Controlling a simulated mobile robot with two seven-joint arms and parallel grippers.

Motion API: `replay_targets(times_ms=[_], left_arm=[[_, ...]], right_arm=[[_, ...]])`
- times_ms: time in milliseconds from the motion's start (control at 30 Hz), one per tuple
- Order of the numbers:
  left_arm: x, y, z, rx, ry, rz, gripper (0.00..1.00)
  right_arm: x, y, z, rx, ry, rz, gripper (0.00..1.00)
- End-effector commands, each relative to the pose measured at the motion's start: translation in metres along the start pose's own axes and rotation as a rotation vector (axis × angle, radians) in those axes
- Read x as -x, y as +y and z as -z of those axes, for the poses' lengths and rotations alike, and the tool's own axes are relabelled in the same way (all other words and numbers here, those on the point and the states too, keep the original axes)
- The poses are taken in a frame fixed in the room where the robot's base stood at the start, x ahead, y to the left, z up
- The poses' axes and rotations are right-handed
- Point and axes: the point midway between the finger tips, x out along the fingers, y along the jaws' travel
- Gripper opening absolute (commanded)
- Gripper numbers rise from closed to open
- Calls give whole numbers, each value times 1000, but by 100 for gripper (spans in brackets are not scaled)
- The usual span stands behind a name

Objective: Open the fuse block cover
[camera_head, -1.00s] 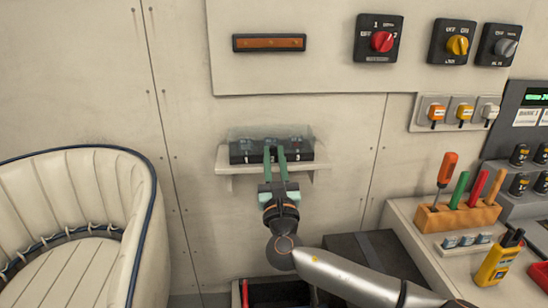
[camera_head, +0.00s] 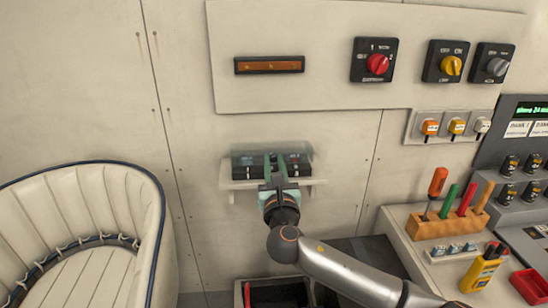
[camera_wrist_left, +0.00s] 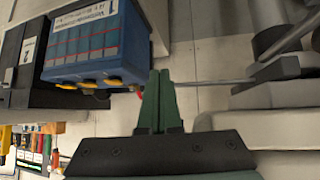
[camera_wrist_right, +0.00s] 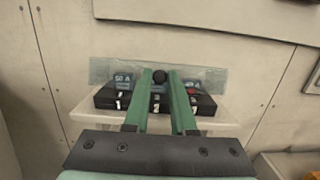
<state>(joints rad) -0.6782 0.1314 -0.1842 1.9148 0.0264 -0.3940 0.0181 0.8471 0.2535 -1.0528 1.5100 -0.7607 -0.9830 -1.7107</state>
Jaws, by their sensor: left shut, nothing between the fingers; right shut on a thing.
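The fuse block (camera_head: 298,166) is a dark box with several fuses on a small white wall shelf (camera_head: 240,184). Its cover (camera_head: 298,150) is a clear sheet, faint against the wall; I cannot tell exactly how far it is tilted. In the right wrist view the cover (camera_wrist_right: 105,69) shows behind the block's labels (camera_wrist_right: 122,82). My right gripper (camera_head: 275,160) reaches in from the front. Its fingers (camera_wrist_right: 161,78) are shut on a small black knob (camera_wrist_right: 160,76) at the cover. My left gripper (camera_wrist_left: 157,75) is shut and empty, outside the head view.
A cream seat (camera_head: 85,235) stands at left. Rotary switches (camera_head: 375,61) are on the wall panel above right. A wooden tool rack (camera_head: 455,221) is on the right counter. In the left wrist view a blue box (camera_wrist_left: 95,45) is near the left fingers.

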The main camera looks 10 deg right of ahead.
Motion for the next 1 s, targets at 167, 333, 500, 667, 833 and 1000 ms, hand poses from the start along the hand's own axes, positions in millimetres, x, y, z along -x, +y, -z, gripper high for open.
replay_targets(times_ms=[167,333,500,667,833,1000], left_arm=[[5,0,5,0,0,0,0],[4,0,4,0,0,0,0],[4,0,4,0,-1,0,0],[4,0,4,0,-1,0,0],[4,0,4,0,-1,0,0],[4,0,4,0,-1,0,0]], right_arm=[[-3,0,-16,-3,108,-1,0],[-8,1,-27,-2,212,-1,0],[-12,1,-36,0,290,-1,0],[-15,0,-40,0,335,0,0],[-16,0,-41,-1,357,0,0],[-16,0,-41,0,359,0,0]])
